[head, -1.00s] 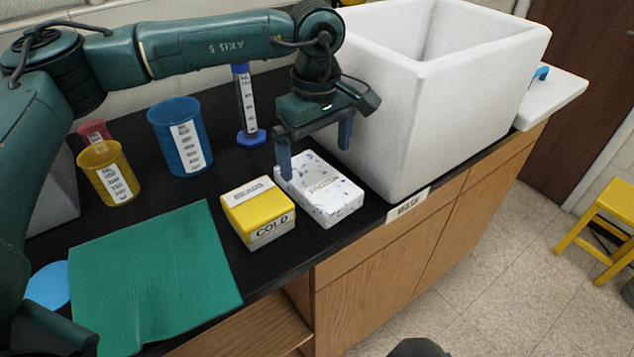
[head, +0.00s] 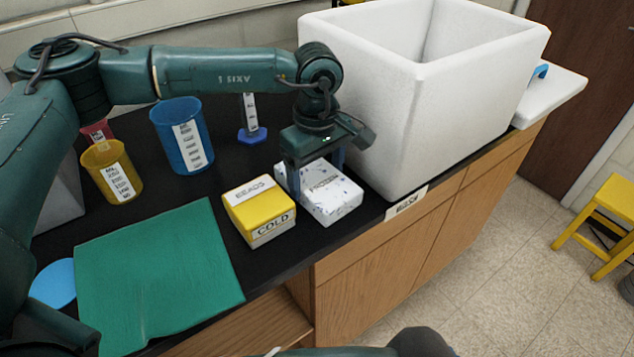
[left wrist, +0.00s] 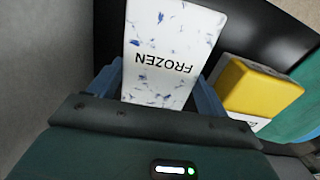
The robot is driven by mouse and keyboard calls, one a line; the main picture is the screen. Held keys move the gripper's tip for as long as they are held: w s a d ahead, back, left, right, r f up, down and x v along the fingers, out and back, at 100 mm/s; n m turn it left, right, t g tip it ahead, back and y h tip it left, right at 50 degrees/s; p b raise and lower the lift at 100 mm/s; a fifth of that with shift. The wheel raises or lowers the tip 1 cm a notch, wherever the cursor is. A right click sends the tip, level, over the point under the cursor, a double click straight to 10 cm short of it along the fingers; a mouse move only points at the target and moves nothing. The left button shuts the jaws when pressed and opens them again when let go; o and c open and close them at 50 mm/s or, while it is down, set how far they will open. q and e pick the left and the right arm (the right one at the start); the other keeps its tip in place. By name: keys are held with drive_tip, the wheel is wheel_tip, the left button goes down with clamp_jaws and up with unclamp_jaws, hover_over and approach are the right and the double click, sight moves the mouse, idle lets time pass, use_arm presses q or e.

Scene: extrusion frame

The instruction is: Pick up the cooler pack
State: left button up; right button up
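A white pack with blue specks (head: 337,205), marked FROZEN, lies flat on the black counter in front of the white foam box. It also shows in the left wrist view (left wrist: 165,85), running away between the fingers. My left gripper (head: 316,175) is open above it, pointing down, with one blue finger on each side of the pack. In the left wrist view, the gripper's fingers (left wrist: 160,78) are close to the pack's long edges; I cannot tell whether they touch. A yellow-topped block marked BEADS and COLD (head: 258,210) sits just left of the pack. My right gripper is not in view.
The large open white foam box (head: 440,120) stands close behind and right of the pack. A green mat (head: 155,270), a blue beaker (head: 182,138), a yellow beaker (head: 111,172) and a cylinder with a blue base (head: 251,134) are to the left. The counter's front edge is near.

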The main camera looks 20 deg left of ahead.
use_arm(q)
drive_tip(key=shift+r, duration=0.1)
drive_tip(key=c, duration=0.6)
drive_tip(key=shift+c, duration=0.2)
